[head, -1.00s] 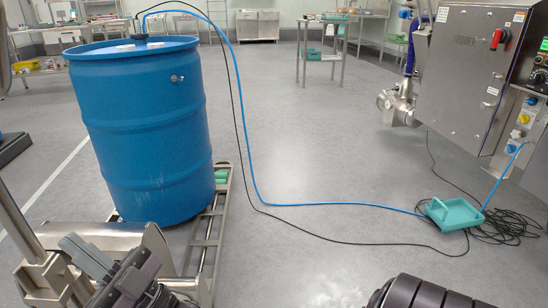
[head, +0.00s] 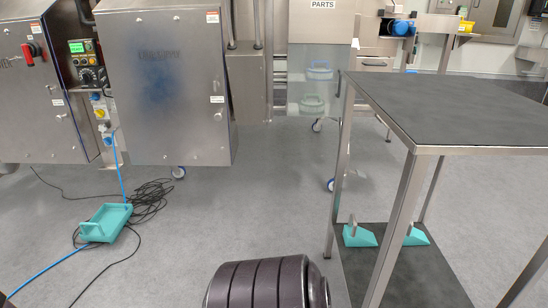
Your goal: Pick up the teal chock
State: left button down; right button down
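Two teal wedge-shaped chocks lie on the dark lower shelf of a metal table at the right of the head view. The left chock (head: 360,236) is near the shelf's back left corner, with a small upright grey piece at its top. The right chock (head: 416,237) lies beside it, partly hidden behind a table leg. I cannot tell which one the task means. Neither of my grippers is in view.
The table (head: 450,110) has a bare dark top and legs standing in front of the shelf. A teal tray (head: 106,222) with a handle lies on the floor at left, among black cables (head: 152,197) and a blue hose. Steel cabinets (head: 165,85) stand behind.

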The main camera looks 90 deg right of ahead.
aim_at(354, 235)
jog(key=z, duration=3.45)
